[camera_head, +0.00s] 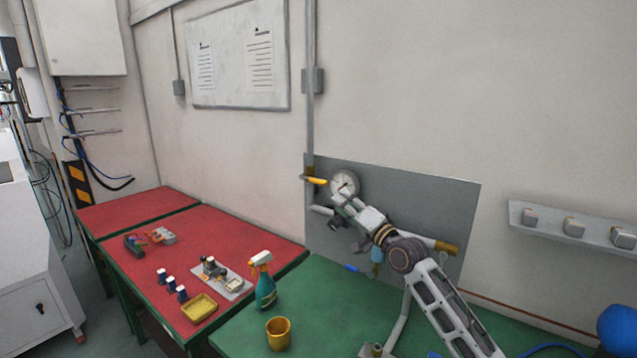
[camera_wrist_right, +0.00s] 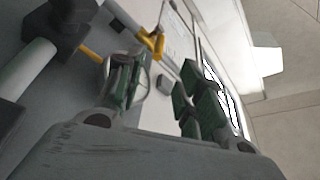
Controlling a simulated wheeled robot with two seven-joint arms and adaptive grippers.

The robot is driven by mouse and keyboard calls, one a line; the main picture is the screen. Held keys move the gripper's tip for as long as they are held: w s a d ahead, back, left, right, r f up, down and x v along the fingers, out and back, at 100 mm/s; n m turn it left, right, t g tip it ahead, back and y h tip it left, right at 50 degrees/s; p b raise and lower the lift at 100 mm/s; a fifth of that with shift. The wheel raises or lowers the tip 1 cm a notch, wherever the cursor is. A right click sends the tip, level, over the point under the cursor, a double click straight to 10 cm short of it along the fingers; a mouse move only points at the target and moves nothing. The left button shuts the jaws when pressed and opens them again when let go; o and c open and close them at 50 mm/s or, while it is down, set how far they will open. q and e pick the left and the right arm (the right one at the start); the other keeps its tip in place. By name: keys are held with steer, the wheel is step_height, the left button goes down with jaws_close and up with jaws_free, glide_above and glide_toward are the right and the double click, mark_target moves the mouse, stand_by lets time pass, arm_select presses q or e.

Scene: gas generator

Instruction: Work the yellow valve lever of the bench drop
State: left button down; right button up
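The yellow valve lever (camera_head: 316,181) sits on the grey vertical pipe at the left edge of the grey wall panel, just left of the round gauge (camera_head: 345,182). In the right wrist view the yellow lever (camera_wrist_right: 153,43) shows beyond the fingers, near the gap between them. My right gripper (camera_head: 343,203) is in front of the panel, just below the gauge and to the right of the lever. In the right wrist view its green-padded fingers (camera_wrist_right: 163,86) stand apart, with nothing seen between them. The lever looks clear of the fingers. My left gripper is out of view.
A spray bottle (camera_head: 264,282) and a yellow cup (camera_head: 279,333) stand on the green bench (camera_head: 318,318). The red bench (camera_head: 250,236) holds a yellow tray (camera_head: 199,308) and several small parts. Pipes and fittings (camera_head: 445,247) stick out from the panel (camera_head: 430,203) around my right arm.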

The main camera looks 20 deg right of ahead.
mark_target(318, 182)
steer(key=shift+w+f, duration=0.1)
steer(key=shift+w, duration=0.1)
steer(key=shift+p+x, duration=1.3)
steer(key=shift+x, duration=5.5)
jaws_close()
